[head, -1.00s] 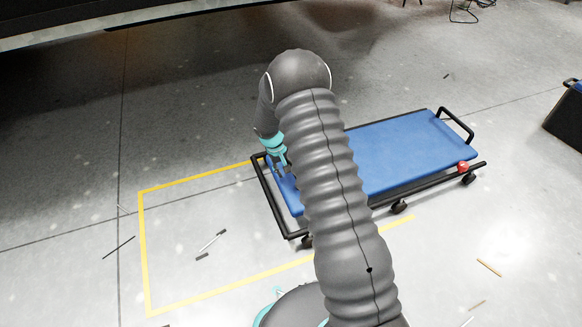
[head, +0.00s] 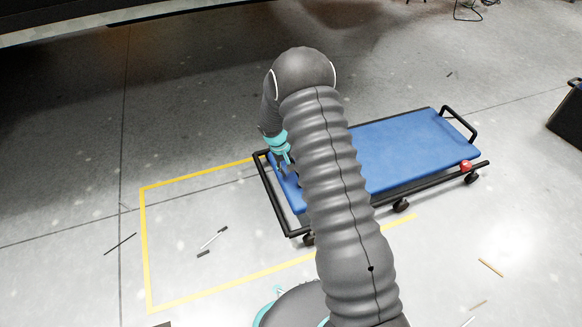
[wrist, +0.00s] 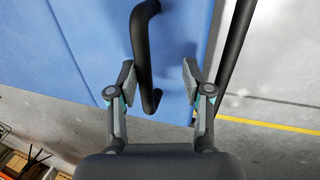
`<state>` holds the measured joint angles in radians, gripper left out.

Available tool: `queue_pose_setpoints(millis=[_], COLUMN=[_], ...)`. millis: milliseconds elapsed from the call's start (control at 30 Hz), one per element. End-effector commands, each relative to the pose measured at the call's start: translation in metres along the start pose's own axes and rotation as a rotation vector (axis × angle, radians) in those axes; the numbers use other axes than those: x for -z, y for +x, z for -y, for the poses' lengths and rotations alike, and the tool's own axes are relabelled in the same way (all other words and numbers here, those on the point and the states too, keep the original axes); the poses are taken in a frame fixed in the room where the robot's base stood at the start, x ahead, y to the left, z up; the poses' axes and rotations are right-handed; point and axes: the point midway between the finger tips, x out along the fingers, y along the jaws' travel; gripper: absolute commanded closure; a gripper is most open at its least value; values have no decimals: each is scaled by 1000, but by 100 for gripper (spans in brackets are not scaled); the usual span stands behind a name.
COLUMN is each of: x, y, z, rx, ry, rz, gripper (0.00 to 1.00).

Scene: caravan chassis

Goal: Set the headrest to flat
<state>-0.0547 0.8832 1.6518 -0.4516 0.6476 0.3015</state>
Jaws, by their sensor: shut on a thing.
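A blue padded creeper (head: 410,150) with a black frame lies low on the floor behind my arm. Its headrest end (head: 290,193) is at the left, partly hidden by my arm, so its tilt is hard to tell. My gripper (head: 284,168) is down at that end. The handle lies nearer the left finger, over the blue padding (wrist: 80,40).
A black frame bar (wrist: 236,40) runs just right of my gripper. A red knob (head: 466,166) sits on the creeper's near right side. Yellow tape (head: 143,240) marks the floor at left. Thin loose pieces (head: 212,241) lie about. A dark vehicle body overhangs the top left.

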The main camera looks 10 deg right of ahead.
Motion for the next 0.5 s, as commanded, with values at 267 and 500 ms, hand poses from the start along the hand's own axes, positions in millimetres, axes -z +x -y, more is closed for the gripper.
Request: queue_pose_setpoints(millis=[267, 500], x=[4, 3], y=[-56, -96], z=[2, -2], rx=[1, 1], ry=[-3, 4], rz=[-12, -10], gripper=[59, 59])
